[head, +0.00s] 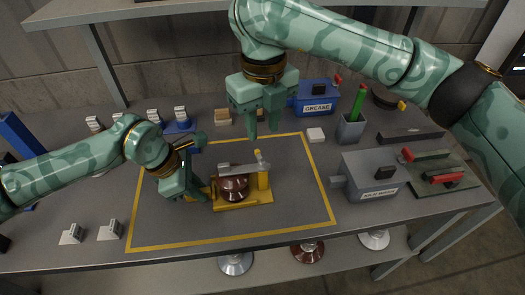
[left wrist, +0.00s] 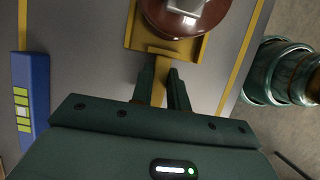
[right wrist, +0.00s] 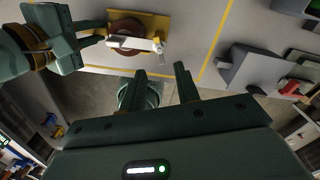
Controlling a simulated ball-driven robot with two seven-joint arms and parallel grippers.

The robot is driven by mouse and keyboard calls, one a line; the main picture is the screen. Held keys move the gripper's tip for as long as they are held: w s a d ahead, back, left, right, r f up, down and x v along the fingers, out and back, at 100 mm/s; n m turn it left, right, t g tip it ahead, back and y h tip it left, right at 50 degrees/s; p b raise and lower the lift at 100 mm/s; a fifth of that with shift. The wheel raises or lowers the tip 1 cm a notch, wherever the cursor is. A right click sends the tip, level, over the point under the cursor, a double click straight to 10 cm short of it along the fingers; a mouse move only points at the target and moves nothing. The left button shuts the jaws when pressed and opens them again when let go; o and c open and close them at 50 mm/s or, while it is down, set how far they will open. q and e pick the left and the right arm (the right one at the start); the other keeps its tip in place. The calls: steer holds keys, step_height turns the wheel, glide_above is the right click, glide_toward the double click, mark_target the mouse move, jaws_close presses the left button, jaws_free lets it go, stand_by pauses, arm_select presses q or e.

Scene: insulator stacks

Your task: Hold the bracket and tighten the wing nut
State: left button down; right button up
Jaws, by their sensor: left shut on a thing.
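The yellow bracket (head: 250,201) stands on the table inside the yellow-outlined area, holding a brown insulator (head: 233,190) under a grey bar (head: 238,168). A small upright piece (head: 259,157), seemingly the wing nut, is at the bar's right end; its exact shape is too small to tell. My left gripper (head: 200,188) is shut on the bracket's left tab, whose yellow handle (left wrist: 160,50) runs between the fingers in the left wrist view. My right gripper (head: 263,128) points down, open and empty, above and behind the bracket. Its fingers (right wrist: 160,72) are apart in the right wrist view.
A blue grease box (head: 316,98) and a pen cup (head: 350,128) stand behind. The outlined area in front of the bracket is clear.

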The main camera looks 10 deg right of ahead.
mark_target(263, 156)
step_height(263, 156, down, 8)
steer(key=shift+f, duration=0.15)
jaws_close()
